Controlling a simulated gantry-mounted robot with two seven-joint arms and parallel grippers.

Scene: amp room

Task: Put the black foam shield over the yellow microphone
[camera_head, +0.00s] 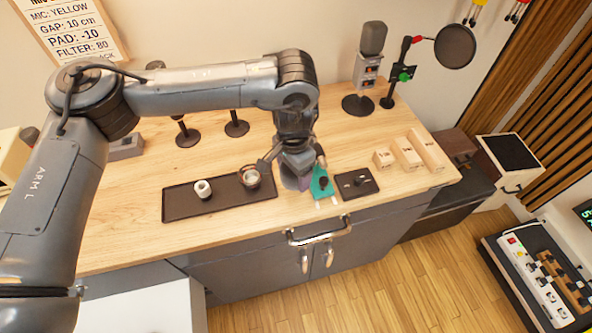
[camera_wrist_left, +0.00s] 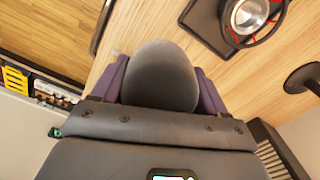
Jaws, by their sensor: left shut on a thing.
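My left gripper (camera_head: 297,183) is low over the front of the wooden bench, just right of the dark tray. In the left wrist view its purple fingers (camera_wrist_left: 160,88) are shut on a dark rounded thing, which looks like the black foam shield (camera_wrist_left: 160,75). In the head view the shield is mostly hidden by the gripper. I cannot make out a yellow microphone; my left arm covers the upper parts of two stands (camera_head: 187,137) (camera_head: 236,128) at the back. A grey microphone (camera_head: 373,38) stands upright at the back right. My right gripper is not in view.
A teal piece (camera_head: 322,184), a small black plate (camera_head: 357,183) and wooden blocks (camera_head: 406,153) lie to the right. A pop filter (camera_head: 454,46) stands behind. The sign (camera_head: 70,25) reads "MIC: YELLOW".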

